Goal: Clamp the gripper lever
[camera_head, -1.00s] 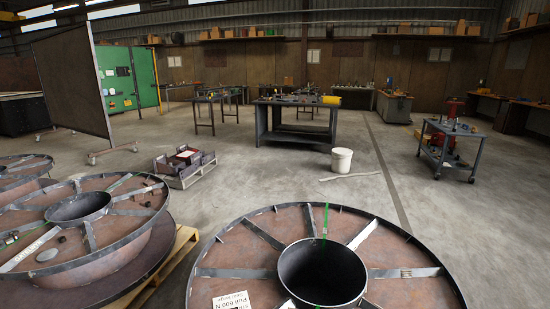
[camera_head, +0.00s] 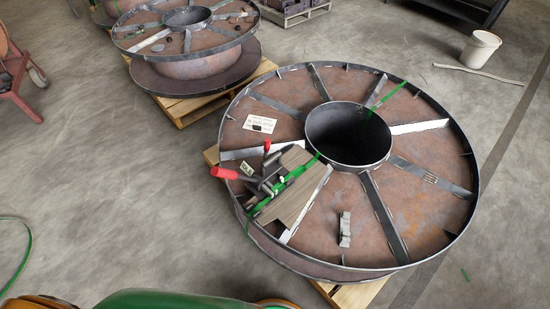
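A clamp with red handles (camera_head: 226,173) lies on the near left part of the large steel reel (camera_head: 410,105). One red handle points left over the rim and a shorter red one (camera_head: 267,146) stands up. The metal clamp body (camera_head: 270,184) sits at a reel spoke beside grey flat plates (camera_head: 302,200). A green strap (camera_head: 287,181) passes by the clamp. I cannot tell whether the clamp jaws are open or shut. Neither of my grippers shows in this view.
The reel rests on a wooden pallet (camera_head: 355,292) and has a wide open hub (camera_head: 348,134). Another reel (camera_head: 186,45) stands behind on a pallet (camera_head: 185,108). A white bucket (camera_head: 480,50) is at the upper right. The concrete floor at left is mostly clear.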

